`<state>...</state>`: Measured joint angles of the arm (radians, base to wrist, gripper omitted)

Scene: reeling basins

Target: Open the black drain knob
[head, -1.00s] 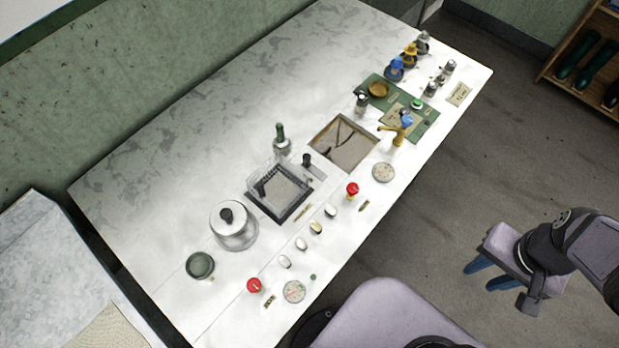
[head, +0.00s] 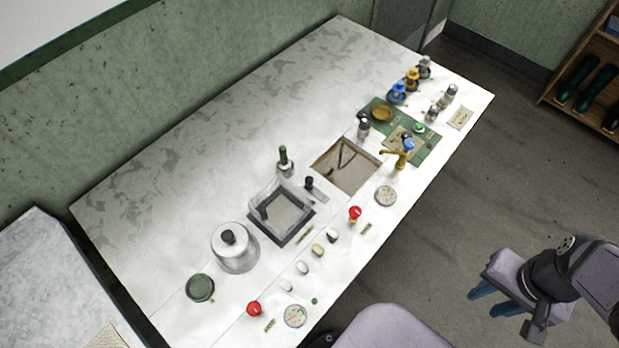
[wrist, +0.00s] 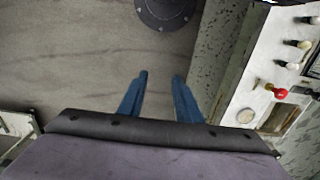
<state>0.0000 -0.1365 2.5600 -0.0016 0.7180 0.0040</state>
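A small upright black knob (head: 309,183) stands on a grey plate between the two square basins in the head view; it looks like the drain knob. A second black knob (head: 228,236) tops the silver domed lid (head: 236,254). My gripper (head: 487,299) is at the lower right, beyond the counter's front edge and well away from both knobs. Its blue fingers are apart with nothing between them. The wrist view also shows my gripper (wrist: 159,85), open over the floor. Neither black knob is clearly seen in the wrist view.
The white counter (head: 200,165) carries a near basin (head: 281,238), a far basin (head: 345,167), a brass tap (head: 402,158), a green-handled item (head: 284,160) and red knobs (head: 355,213). Several pale cocoons (head: 318,249) lie along the front. Open floor lies below my gripper.

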